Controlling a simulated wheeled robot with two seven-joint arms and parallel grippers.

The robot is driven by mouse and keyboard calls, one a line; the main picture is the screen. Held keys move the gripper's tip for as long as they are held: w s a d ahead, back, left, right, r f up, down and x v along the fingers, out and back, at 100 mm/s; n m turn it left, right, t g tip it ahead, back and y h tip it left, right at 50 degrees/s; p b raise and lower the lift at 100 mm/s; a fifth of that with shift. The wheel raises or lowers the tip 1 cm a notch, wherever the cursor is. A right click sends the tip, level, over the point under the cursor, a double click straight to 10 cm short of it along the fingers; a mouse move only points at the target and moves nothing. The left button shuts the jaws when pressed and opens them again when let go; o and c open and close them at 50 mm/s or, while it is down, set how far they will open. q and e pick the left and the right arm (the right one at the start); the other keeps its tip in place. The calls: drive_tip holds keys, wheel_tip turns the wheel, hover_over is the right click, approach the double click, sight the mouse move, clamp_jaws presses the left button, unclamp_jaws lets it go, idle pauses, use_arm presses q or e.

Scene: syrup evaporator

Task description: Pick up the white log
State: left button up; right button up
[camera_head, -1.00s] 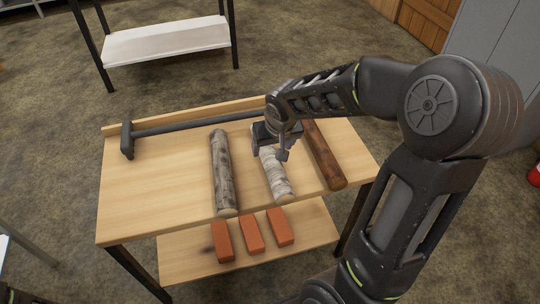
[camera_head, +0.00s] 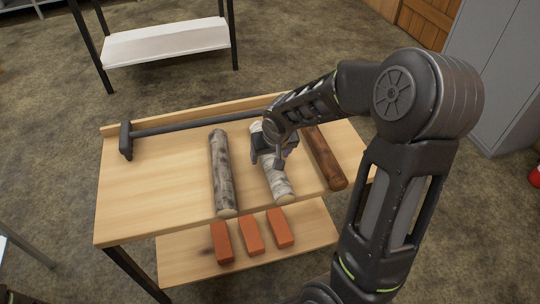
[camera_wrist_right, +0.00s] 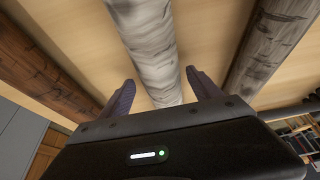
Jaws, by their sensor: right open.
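The white log (camera_head: 277,184) lies on the wooden table between a grey mottled log and a brown log. My right gripper (camera_head: 274,160) is over its middle and hides part of it in the head view. In the right wrist view the white log (camera_wrist_right: 150,45) runs between the two open fingers (camera_wrist_right: 160,92), one on each side, with gaps visible. The gripper holds nothing. My left gripper is not in view.
The grey mottled log (camera_head: 222,175) lies to the left and the brown log (camera_head: 325,158) to the right. A dark long-handled tool (camera_head: 175,126) lies along the table's back. Several orange bricks (camera_head: 251,236) sit on the lower shelf. The table's left part (camera_head: 150,185) is clear.

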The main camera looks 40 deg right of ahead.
clamp_jaws()
idle(0.8)
